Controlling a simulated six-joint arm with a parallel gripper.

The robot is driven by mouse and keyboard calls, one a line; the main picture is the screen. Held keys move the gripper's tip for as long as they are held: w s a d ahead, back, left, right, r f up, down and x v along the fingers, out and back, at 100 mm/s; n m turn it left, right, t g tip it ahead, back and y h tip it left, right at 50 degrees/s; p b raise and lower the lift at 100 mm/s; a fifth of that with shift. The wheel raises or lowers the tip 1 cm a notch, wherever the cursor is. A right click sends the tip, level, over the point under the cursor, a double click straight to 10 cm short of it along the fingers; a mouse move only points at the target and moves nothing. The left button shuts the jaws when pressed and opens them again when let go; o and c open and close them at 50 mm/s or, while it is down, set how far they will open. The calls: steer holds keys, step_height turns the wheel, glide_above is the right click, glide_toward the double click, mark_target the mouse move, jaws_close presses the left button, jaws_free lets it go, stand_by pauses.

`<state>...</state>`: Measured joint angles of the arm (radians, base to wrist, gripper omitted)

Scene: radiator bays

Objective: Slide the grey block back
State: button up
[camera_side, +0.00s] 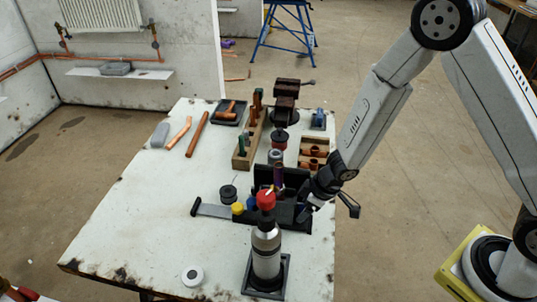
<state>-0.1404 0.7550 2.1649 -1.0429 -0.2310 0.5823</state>
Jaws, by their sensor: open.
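A grey block (160,135) with rounded edges lies on the white worktable (130,215), near its back left edge. It lies beside copper-coloured pieces and nothing touches it from my arm. My gripper (328,208) is at the right side of the table, far to the right of the grey block and nearer the camera. Its jaws are open and I see nothing held between them. One finger is close to a black tool holder (292,213); I cannot tell whether they touch.
A torch with a red top (265,240) stands at the front. A copper pipe (197,134), a wooden rack (243,153), a vice (285,100) and a fittings box (313,152) stand toward the back. A white roll (193,276) lies front left. The table's left middle is clear.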

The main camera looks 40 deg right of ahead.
steer(key=shift+f, duration=0.15)
steer(key=shift+c, duration=0.3)
jaws_close()
stand_by(1.2)
